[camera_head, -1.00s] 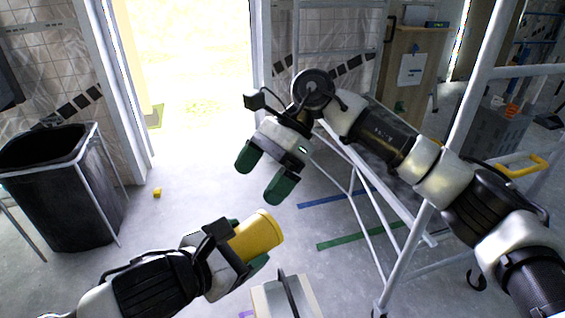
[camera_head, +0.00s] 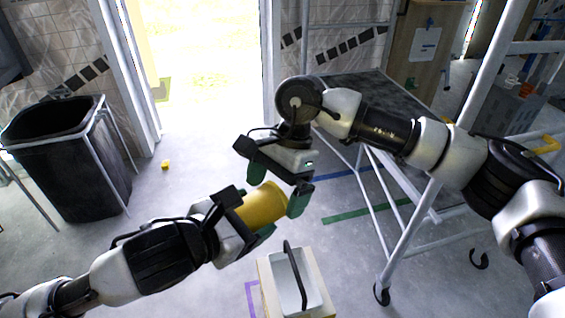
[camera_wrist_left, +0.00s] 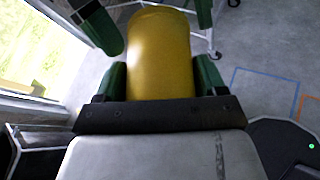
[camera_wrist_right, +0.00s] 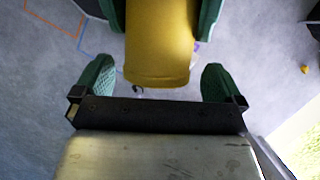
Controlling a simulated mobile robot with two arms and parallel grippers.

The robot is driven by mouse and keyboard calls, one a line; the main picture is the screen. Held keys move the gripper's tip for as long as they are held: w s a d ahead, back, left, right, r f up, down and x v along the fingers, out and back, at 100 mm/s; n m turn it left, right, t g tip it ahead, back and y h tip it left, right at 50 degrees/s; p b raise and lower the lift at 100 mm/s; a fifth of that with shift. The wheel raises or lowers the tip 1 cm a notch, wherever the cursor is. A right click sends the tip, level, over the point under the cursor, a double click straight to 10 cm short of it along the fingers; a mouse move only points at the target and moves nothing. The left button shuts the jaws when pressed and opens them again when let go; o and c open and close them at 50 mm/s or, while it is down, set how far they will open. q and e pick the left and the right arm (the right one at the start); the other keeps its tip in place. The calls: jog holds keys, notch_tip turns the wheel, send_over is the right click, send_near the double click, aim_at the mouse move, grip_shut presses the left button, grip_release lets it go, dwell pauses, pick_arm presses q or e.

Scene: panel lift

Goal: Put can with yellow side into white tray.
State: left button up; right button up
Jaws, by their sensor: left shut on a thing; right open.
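A can with a yellow side (camera_head: 262,205) is in my left gripper (camera_head: 250,222), which is shut on it. In the left wrist view the can (camera_wrist_left: 160,55) stands out between the green fingers. My right gripper (camera_head: 275,195) is open, close to the can's free end. In the right wrist view the can (camera_wrist_right: 158,45) reaches between the open fingers, with gaps at both sides. The white tray (camera_head: 292,285) with a dark handle sits low in the head view, below and right of the can. Its bottom edge is near the picture's edge.
The tray rests on a light wooden box or stand (camera_head: 265,280). A black bin (camera_head: 70,165) stands at the left. A white scaffold frame (camera_head: 440,180) is at the right. A small yellow block (camera_head: 166,164) lies on the floor, which is otherwise largely clear in the middle.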

jog(key=shift+x, duration=0.95)
jog(key=c, duration=1)
pick_arm(q)
jog(key=o, duration=0.7)
jog(key=shift+c, duration=0.2)
pick_arm(e)
jog(key=shift+r, duration=0.1)
jog(key=shift+c, duration=0.9)
pick_arm(q)
jog(key=o, duration=0.5)
